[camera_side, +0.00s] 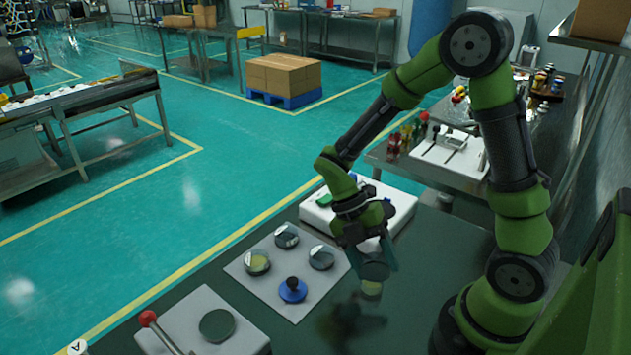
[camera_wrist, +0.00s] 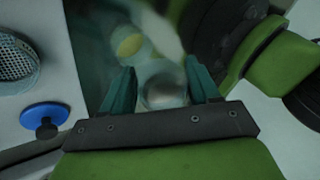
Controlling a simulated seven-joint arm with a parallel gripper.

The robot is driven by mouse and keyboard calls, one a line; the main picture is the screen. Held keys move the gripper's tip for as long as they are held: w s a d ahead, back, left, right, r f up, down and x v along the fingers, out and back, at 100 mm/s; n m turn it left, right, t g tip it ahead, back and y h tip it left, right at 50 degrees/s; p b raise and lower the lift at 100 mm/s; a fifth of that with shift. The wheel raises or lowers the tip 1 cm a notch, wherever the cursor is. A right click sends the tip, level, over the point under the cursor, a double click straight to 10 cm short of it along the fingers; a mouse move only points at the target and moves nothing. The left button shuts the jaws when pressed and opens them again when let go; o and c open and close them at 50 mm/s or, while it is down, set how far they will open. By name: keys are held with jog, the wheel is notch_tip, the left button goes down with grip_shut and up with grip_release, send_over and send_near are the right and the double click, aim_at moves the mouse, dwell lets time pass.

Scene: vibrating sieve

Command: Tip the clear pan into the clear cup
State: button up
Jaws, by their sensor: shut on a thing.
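My gripper (camera_side: 376,266) is low over the dark green table, right of the grey plate. In the wrist view its two teal fingers (camera_wrist: 160,68) are shut on a clear round vessel, which I take as the clear pan (camera_wrist: 164,92). The pan is see-through, and its tilt is hard to tell. Just beyond it in the wrist view is another clear vessel with a pale yellow disc, which looks like the clear cup (camera_wrist: 130,46). In the side view the yellowish cup (camera_side: 371,289) shows directly below the fingers. Whether pan and cup touch is unclear.
The grey plate (camera_side: 275,293) holds several round metal-rimmed dishes (camera_side: 257,262) and a blue knobbed piece (camera_side: 293,289). A white device (camera_side: 400,200) stands behind my gripper. A grey box with a red-knobbed lever (camera_side: 148,318) is at the front left. The table right of the plate is mostly clear.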

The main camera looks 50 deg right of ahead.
aim_at(377, 262)
jog(key=t+h, duration=0.1)
jog(key=a+t+h, duration=0.1)
jog(key=h, duration=0.1)
jog(key=r+m+t+h, duration=0.1)
jog(key=shift+s+a, duration=0.15)
jog(key=shift+s, duration=0.25)
jog(key=h, duration=0.1)
jog(key=m+t+h, duration=0.1)
jog(key=h, duration=0.1)
jog(key=shift+s+a+r, duration=0.1)
jog(key=shift+s+a, duration=0.05)
jog(key=shift+a, duration=0.15)
jog(key=t+h, duration=0.1)
jog(key=h, duration=0.1)
jog(key=r+m+t+h, duration=0.1)
jog(key=h, duration=0.1)
jog(key=shift+s+a+r, duration=0.1)
jog(key=shift+a+r, duration=0.1)
jog(key=h, duration=0.1)
jog(key=r+m+t+h, duration=0.1)
jog(key=h, duration=0.1)
jog(key=shift+r+m, duration=0.25)
jog(key=shift+m, duration=0.05)
